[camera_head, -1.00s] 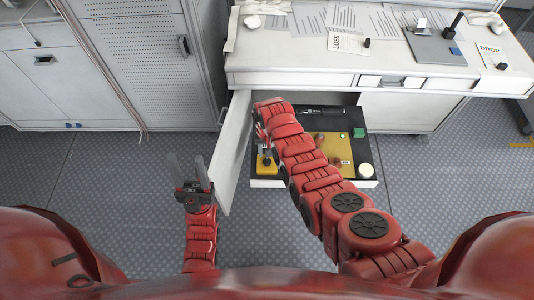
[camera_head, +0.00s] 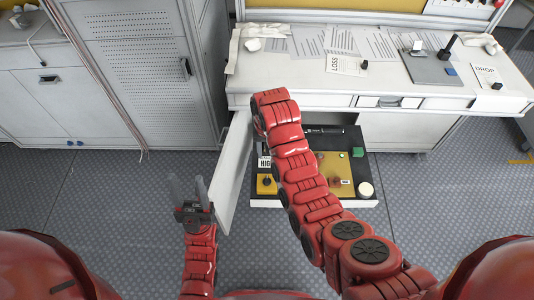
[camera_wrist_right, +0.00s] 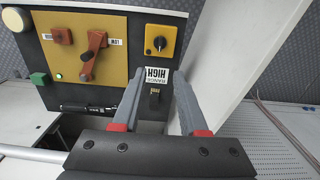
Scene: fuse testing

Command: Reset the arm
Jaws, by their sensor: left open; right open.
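My left gripper (camera_head: 190,200) is open and empty, low over the floor beside the open white cabinet door (camera_head: 232,170). My right arm reaches forward across the open drawer, and its gripper is hidden in the head view. In the right wrist view my right gripper (camera_wrist_right: 160,95) is open, with nothing held between its fingers. Beyond the fingertips is the black test panel (camera_wrist_right: 125,55) with a yellow plate, a red lever (camera_wrist_right: 92,55), a yellow box with a black knob (camera_wrist_right: 159,42) and a label reading RANGE HIGH (camera_wrist_right: 156,77).
The white desk (camera_head: 300,85) above the drawer holds papers, a LOSS card (camera_head: 347,65), a DROP card (camera_head: 487,75) and a grey device (camera_head: 428,66). A grey locker (camera_head: 130,60) stands at left. The floor in front is free.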

